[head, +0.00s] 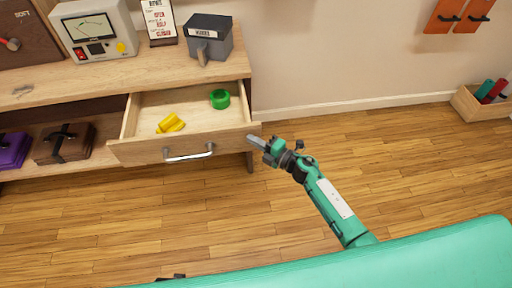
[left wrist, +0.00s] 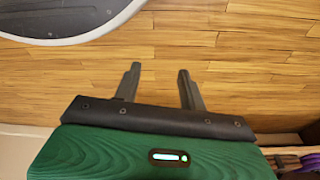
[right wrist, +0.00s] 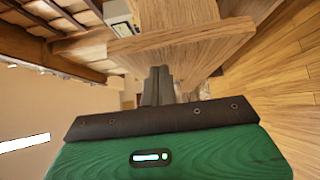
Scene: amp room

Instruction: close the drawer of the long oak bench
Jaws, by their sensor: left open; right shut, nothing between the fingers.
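The long oak bench (head: 95,84) stands at the upper left of the head view. Its drawer (head: 180,148) is pulled well out, with a metal bar handle (head: 190,154) on the front. A yellow object (head: 170,124) and a green round object (head: 220,99) lie inside. My right gripper (head: 253,140) is shut and empty, close to the right end of the drawer front; I cannot tell if it touches. Its shut fingers (right wrist: 158,82) show in the right wrist view, close to a wooden panel (right wrist: 185,40). My left gripper (left wrist: 158,85) is open and empty above the floor.
A meter box (head: 95,30), a small sign (head: 158,20) and a dark grey box (head: 208,38) stand on the bench top. A brown case (head: 65,143) and a purple case (head: 13,150) sit on the lower shelf. A wooden crate (head: 468,103) is far right. The floor between is clear.

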